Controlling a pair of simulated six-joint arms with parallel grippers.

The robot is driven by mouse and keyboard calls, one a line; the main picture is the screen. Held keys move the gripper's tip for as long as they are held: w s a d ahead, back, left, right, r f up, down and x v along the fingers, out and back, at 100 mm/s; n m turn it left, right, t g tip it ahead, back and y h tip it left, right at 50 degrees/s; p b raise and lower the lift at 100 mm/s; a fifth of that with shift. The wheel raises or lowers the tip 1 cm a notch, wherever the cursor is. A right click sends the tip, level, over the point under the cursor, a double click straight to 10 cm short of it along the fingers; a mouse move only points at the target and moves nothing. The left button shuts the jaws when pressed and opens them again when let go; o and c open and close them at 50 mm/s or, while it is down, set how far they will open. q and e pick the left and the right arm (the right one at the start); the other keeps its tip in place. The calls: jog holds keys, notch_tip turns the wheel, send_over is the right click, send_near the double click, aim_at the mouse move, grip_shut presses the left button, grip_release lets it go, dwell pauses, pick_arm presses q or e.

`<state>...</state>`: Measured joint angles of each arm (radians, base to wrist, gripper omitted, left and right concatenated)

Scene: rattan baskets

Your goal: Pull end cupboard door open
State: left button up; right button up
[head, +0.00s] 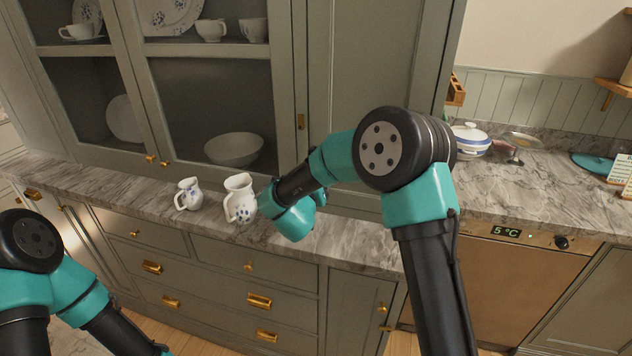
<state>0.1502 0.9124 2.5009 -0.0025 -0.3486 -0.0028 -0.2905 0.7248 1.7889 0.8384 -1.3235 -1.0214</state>
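A plain grey-green tall door (350,60) stands shut at the right end of the upper cabinet. A narrow grey-green lower door (352,305) is at the right end of the base cabinet, also shut, with brass fittings (383,310) near its right edge. I cannot tell which of these is the end cupboard door. My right arm crosses in front of the cabinet, with its teal wrist over the counter beside the larger jug; its fingers are hidden. My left arm is at the lower left and its gripper is out of the frame.
Two white patterned jugs, a smaller one (188,194) and a larger one (240,198), stand on the marble counter (350,245). Glazed doors show a white bowl (233,149) inside. Brass-handled drawers (215,280) lie below. A lidded blue-and-white dish (471,138) is at the right.

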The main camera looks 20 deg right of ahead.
jog(key=shift+w+d, duration=0.2)
jog(key=shift+w, duration=0.05)
jog(key=shift+c, duration=0.4)
grip_shut()
